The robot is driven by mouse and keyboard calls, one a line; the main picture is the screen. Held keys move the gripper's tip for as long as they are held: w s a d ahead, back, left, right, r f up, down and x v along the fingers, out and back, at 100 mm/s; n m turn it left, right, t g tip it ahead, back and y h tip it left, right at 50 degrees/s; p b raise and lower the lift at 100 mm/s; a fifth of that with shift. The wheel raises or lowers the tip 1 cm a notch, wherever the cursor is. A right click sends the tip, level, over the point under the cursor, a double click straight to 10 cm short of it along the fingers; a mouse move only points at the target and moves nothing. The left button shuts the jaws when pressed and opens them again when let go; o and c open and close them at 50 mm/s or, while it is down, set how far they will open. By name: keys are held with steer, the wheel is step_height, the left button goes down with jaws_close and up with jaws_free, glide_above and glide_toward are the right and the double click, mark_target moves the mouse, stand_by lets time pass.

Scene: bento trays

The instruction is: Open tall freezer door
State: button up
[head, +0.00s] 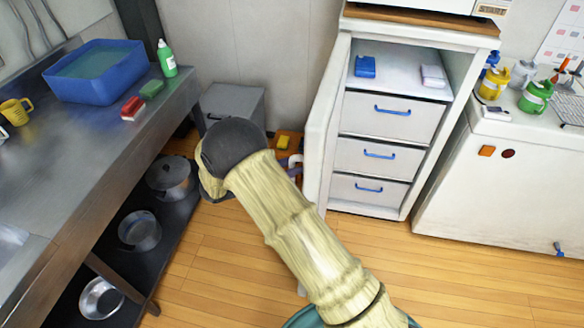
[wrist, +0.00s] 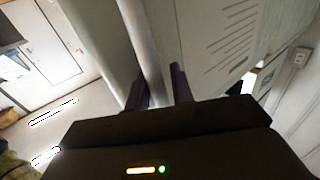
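The tall white freezer (head: 418,200) stands right of centre in the head view with its door (head: 322,120) swung open to the left. The door shows nearly edge-on. Inside are three drawers with blue handles, and a blue pack (head: 365,66) and a pale pack (head: 433,76) lie on the top shelf.
A steel counter (head: 90,150) with a blue basin (head: 97,72) runs along the left, with pots below. A grey box (head: 233,103) stands behind my arm. A white low cabinet (head: 500,190) stands to the right. The wooden floor before the freezer is clear.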

steer(key=shift+s+a+f, duration=0.1)
steer(key=shift+f, duration=0.05)
steer(key=b+v, duration=0.2)
steer(key=v, duration=1.5)
steer(key=shift+a, duration=0.2)
